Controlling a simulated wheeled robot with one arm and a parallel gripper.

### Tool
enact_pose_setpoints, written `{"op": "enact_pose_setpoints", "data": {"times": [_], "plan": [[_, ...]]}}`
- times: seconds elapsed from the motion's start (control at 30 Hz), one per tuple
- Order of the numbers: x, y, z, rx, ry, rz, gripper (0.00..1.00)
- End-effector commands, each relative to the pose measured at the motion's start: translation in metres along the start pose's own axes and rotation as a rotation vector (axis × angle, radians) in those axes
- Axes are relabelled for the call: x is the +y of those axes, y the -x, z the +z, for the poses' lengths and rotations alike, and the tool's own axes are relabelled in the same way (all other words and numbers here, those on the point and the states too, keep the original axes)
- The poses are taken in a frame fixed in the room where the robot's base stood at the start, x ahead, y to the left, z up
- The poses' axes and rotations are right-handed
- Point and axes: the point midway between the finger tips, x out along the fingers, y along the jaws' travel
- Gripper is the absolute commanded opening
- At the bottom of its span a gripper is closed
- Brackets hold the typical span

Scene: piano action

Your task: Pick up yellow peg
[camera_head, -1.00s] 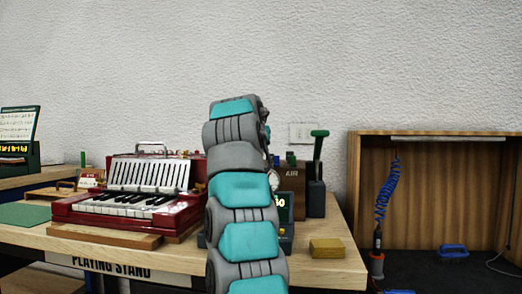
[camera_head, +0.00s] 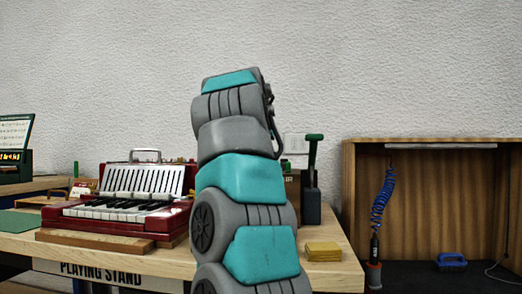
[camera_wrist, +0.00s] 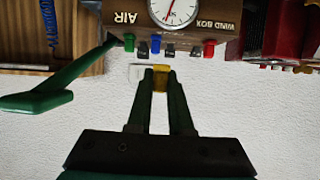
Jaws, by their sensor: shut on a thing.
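The yellow peg (camera_wrist: 160,78) shows in the wrist view between the tips of the dark green fingers. My gripper (camera_wrist: 159,75) is shut on it. The peg is seen against the white wall, close to the edge of the brown wind box (camera_wrist: 190,32) marked "AIR", which has a round dial. I cannot tell whether the peg is fully clear of the box. In the head view my arm hides the gripper and the peg.
Blue (camera_wrist: 155,43) and red (camera_wrist: 209,48) pegs line the wind box edge, close to the fingers. A green-handled lever (camera_head: 313,165) stands beside the box. A red keyboard instrument (camera_head: 120,213) and a yellow block (camera_head: 323,252) are on the table.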

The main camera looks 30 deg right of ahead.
Motion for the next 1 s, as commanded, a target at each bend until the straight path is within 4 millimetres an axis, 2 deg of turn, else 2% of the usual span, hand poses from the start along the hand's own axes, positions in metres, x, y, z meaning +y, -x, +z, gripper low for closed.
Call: {"op": "enact_pose_setpoints", "data": {"times": [0.43,1.0], "plan": [[-0.001,0.007,0.008,-0.002,0.022,-0.018,0.0],[0.016,0.049,0.019,-0.001,0.022,-0.014,0.0]]}}
